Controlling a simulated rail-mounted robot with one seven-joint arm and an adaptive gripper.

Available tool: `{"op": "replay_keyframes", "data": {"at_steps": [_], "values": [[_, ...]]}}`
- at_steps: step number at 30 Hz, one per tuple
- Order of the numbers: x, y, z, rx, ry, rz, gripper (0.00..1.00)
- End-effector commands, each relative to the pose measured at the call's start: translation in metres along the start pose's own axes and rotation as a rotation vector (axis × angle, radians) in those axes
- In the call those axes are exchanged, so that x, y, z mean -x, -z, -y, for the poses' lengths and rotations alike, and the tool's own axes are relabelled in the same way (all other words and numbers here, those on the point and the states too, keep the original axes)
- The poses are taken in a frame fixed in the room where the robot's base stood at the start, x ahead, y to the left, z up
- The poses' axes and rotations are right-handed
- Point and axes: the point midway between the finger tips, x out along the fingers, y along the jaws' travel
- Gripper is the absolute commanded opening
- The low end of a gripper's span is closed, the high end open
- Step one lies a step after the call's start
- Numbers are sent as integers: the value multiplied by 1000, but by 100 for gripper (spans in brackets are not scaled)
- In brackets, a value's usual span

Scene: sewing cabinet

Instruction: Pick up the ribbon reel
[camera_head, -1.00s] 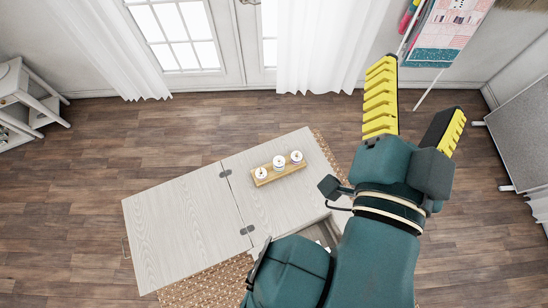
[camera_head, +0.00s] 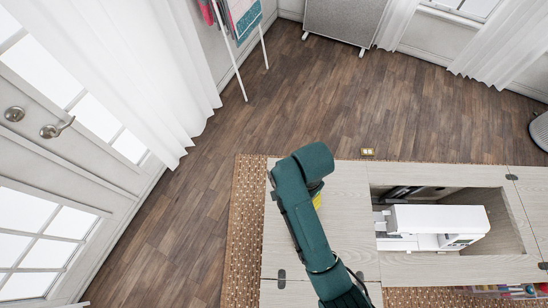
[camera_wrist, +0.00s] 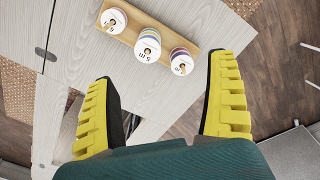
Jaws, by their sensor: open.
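Three white-topped ribbon reels stand in a row on a narrow wooden tray (camera_wrist: 160,20) in the wrist view: a left reel (camera_wrist: 114,19), a middle reel (camera_wrist: 147,46) and a right reel (camera_wrist: 181,62). "5 m" can be read on the middle one. The frames do not show which one the task means. My gripper (camera_wrist: 162,72) is open and empty, its yellow ribbed fingers wide apart. The reels lie beyond the fingertips, apart from them. In the head view my arm hides most of the gripper, and no reel shows.
The pale wooden cabinet top (camera_head: 345,225) has a rectangular opening with a white sewing machine (camera_head: 435,222) inside. A woven rug (camera_head: 243,225) lies under the cabinet. Wooden floor (camera_head: 330,90) is clear behind it. A grey board (camera_head: 348,18) stands at the back.

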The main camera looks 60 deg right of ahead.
Motion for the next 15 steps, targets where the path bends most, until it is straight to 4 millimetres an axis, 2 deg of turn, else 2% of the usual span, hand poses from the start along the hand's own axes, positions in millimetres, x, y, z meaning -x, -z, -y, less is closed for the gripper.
{"op": "replay_keyframes", "data": {"at_steps": [1, 3, 8, 15], "values": [[-11, 8, -8, -29, -3, 0, 88], [-16, 14, -14, -50, -7, 2, 88], [-35, 17, -16, -58, -8, 3, 88], [-93, 16, -16, -56, -8, 2, 88]]}}
